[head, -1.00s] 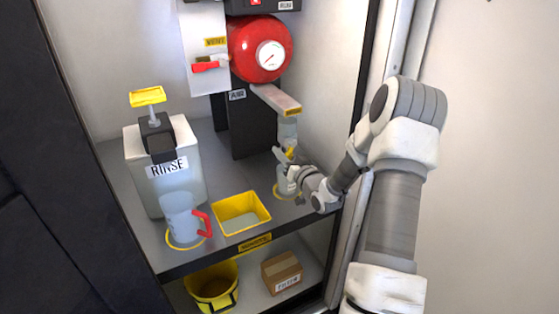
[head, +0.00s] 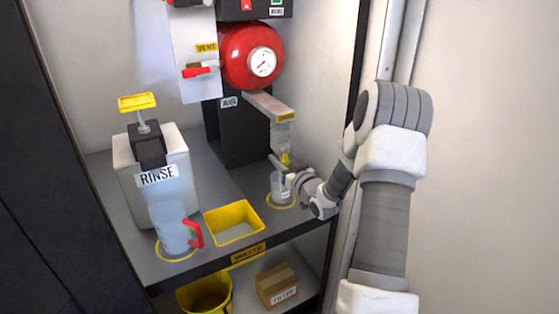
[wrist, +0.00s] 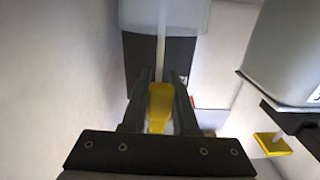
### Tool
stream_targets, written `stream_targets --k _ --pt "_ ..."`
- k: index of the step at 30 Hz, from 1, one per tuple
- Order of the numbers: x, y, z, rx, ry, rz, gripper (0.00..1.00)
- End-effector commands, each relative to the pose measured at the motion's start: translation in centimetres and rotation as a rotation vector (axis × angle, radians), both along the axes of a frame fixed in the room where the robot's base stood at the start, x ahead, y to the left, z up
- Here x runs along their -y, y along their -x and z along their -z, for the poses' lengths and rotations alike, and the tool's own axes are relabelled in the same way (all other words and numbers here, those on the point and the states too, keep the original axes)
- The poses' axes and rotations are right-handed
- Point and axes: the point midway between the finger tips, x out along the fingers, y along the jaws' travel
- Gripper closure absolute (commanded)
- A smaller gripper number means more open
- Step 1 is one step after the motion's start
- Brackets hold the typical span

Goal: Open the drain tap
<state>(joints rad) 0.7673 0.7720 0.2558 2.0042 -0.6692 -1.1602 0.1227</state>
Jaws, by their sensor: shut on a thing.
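The drain tap is a small yellow lever (head: 285,158) under a clear bowl (head: 282,137), which hangs from a grey arm with a yellow label. My gripper (head: 279,167) is at the tap, reaching in from the right. In the wrist view the yellow tap (wrist: 159,107) lies between the two dark fingers of my gripper (wrist: 160,88), which are shut on it. The clear bowl (wrist: 165,14) is beyond the fingertips. My fingers partly hide the tap in the head view, and its turn angle is hard to tell.
A clear cup (head: 281,188) stands on a yellow ring below the tap, close to my wrist. A yellow tray (head: 234,222), a jug with a red handle (head: 175,228) and the RINSE bottle (head: 157,165) stand left. The red tank (head: 250,57) is above.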

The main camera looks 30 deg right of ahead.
Motion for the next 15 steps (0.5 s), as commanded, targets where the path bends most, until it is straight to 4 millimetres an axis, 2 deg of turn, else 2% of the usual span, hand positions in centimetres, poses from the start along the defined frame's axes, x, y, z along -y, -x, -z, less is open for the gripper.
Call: stream_targets --k 1,2,6,15 --pt "0.07 0.03 0.0 -0.001 0.0 0.001 1.0" --pt "0.07 0.03 0.01 -0.001 0.0 0.001 0.67" --pt "0.05 0.02 0.01 0.0 -0.001 0.001 0.43" --pt "0.02 0.1 -0.01 0.0 -0.001 0.0 0.43"
